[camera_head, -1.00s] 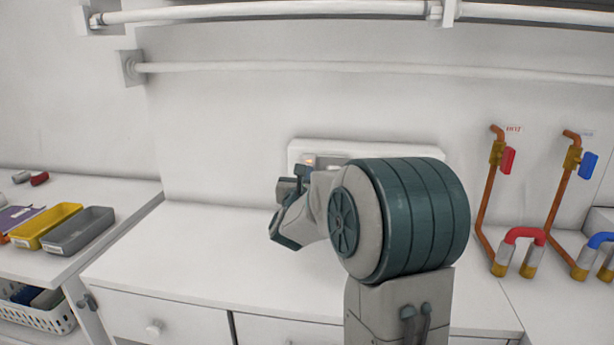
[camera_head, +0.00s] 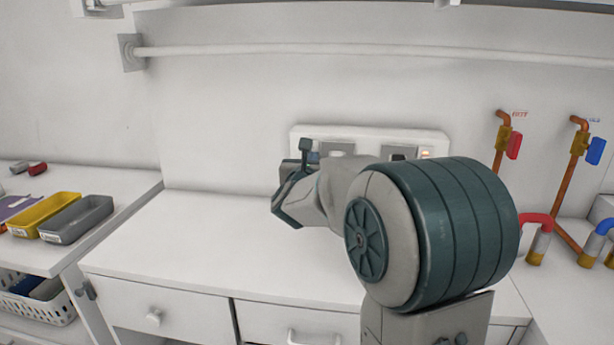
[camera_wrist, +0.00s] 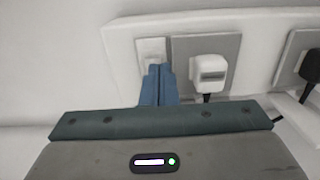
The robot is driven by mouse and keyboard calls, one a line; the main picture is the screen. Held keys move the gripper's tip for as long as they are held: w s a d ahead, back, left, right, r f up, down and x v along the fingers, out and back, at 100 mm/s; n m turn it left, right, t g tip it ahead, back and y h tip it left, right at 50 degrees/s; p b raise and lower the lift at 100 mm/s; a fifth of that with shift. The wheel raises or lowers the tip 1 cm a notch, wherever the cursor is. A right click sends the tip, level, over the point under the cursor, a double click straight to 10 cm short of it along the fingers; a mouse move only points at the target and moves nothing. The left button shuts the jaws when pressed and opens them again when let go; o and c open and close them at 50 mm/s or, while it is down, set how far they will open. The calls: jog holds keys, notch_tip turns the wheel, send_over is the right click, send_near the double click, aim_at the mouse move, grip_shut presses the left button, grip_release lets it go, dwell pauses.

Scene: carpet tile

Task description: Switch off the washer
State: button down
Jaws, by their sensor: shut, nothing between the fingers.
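A white wall panel (camera_head: 370,133) holds sockets and switches; the washer itself is not in view. In the wrist view, a small rocker switch (camera_wrist: 152,48) sits at the panel's left end and shows no glow. A white plug (camera_wrist: 208,72) is in the socket just right of it, and a black plug (camera_wrist: 311,66) is farther right. My gripper (camera_wrist: 160,70) is shut and empty, its blue fingertips at the lower edge of this switch; contact cannot be told. In the head view, a switch (camera_head: 425,153) at the panel's right end glows orange. My arm hides part of the panel there.
A white counter (camera_head: 220,240) with drawers runs below the panel. Copper pipes with a red valve handle (camera_head: 513,146) and a blue valve handle (camera_head: 596,151) stand at right. A yellow tray (camera_head: 45,215) and a grey tray (camera_head: 77,219) lie at left.

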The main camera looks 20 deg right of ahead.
jog(key=r+b+v, duration=0.2)
jog(key=v, duration=1)
jog(key=shift+a, duration=0.4)
jog(key=shift+s+a+n, duration=0.1)
jog(key=shift+s+n, duration=0.05)
jog(key=shift+n, duration=0.15)
jog(key=s+a+f+n+g+y+p, duration=0.25)
jog(key=a+n+y, duration=0.25)
jog(key=n, duration=0.7)
jog(key=s+a+f+n+g+y+p, duration=0.1)
jog(key=s+a+f+n+y+p, duration=0.3)
jog(key=n, duration=0.7)
jog(key=s+d+f+n+g+p, duration=0.1)
jog(key=s+f+n+g, duration=0.2)
jog(key=s+n, duration=0.5)
jog(key=s+d+f+n+g+p, duration=0.1)
jog(key=s+f+n+g+p, duration=0.1)
jog(key=s+n+g, duration=0.4)
jog(key=s+f+n, duration=0.1)
jog(key=s+n, duration=0.2)
jog(key=n, duration=0.1)
jog(key=shift+s+n, duration=0.3)
jog(key=shift+s, duration=0.05)
